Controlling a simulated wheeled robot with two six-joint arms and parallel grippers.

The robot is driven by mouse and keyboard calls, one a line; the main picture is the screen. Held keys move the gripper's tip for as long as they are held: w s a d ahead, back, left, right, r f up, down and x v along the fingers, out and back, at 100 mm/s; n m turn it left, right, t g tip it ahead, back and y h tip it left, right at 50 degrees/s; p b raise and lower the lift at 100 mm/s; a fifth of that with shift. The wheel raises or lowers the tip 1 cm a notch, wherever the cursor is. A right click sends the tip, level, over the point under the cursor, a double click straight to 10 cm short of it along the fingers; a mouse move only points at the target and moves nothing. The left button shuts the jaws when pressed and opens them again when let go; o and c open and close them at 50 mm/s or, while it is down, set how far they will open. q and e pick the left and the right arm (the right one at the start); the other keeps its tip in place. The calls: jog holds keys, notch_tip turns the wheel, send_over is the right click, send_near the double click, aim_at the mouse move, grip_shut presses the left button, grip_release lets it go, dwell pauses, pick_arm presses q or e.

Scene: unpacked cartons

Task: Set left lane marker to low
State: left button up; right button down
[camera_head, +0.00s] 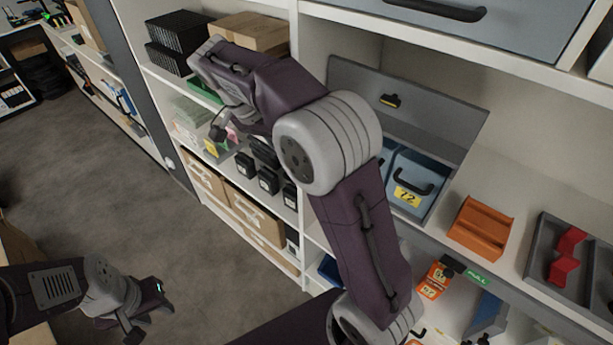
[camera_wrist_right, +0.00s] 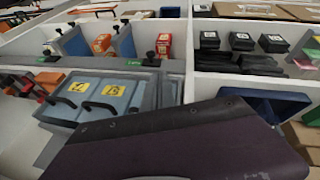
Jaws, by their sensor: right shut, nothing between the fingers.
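No part is plainly labelled as the left lane marker. In the right wrist view, black knobs (camera_wrist_right: 151,59) stand along the front edge of a shelf with blue dividers (camera_wrist_right: 123,42) and orange boxes (camera_wrist_right: 101,44). The head view shows an orange box (camera_head: 433,281) beside a green PULL label (camera_head: 478,277). My left gripper (camera_head: 147,311) is low at the left over the floor, its fingers apart and empty. My right gripper (camera_head: 222,128) is small and partly hidden, near the shelves left of my raised right arm, away from that front edge. Its fingers do not show in the wrist view.
A grey bin with blue handled boxes (camera_head: 406,176), an orange holder (camera_head: 480,228) and a grey tray with red pieces (camera_head: 539,252) stand on the right shelf. A hinged grey panel (camera_head: 432,120) rises behind. Open floor (camera_head: 90,180) lies left.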

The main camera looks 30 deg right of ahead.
jog(key=s+x, duration=0.1)
jog(key=x, duration=1.2)
jog(key=shift+s+d+f, duration=0.15)
jog(key=shift+s, duration=0.1)
jog(key=shift+w+f, duration=0.1)
